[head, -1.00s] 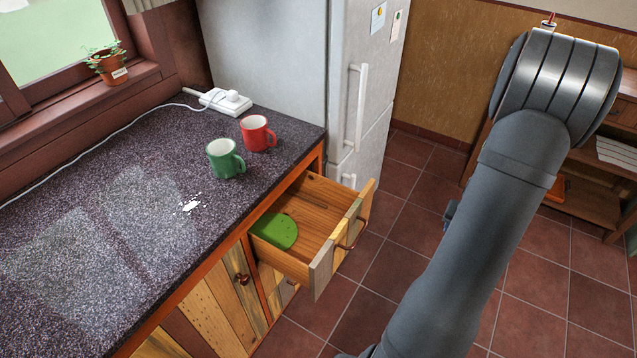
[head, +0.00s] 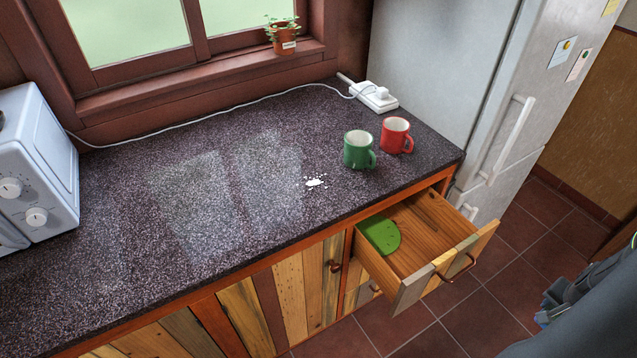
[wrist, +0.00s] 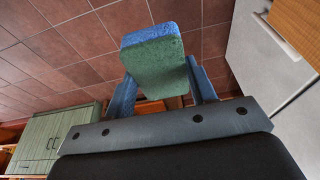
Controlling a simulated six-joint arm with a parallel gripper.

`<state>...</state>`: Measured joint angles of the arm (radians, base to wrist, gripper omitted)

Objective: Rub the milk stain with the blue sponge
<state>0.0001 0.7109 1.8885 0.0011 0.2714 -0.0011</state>
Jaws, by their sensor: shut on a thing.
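The milk stain (head: 315,182) is a small white splash with droplets on the dark speckled counter (head: 130,200), left of the green mug. My gripper (wrist: 160,78) is shut on the blue sponge (wrist: 153,50), which shows in the wrist view with a blue edge and a greenish broad face. The sponge is in the air, well away from the counter.
A green mug (head: 359,150) and a red mug (head: 396,135) stand right of the stain. A white power strip (head: 375,96) lies behind them. Below, an open drawer (head: 430,235) juts out, holding a green item (head: 381,235). A microwave (head: 40,165) stands at left.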

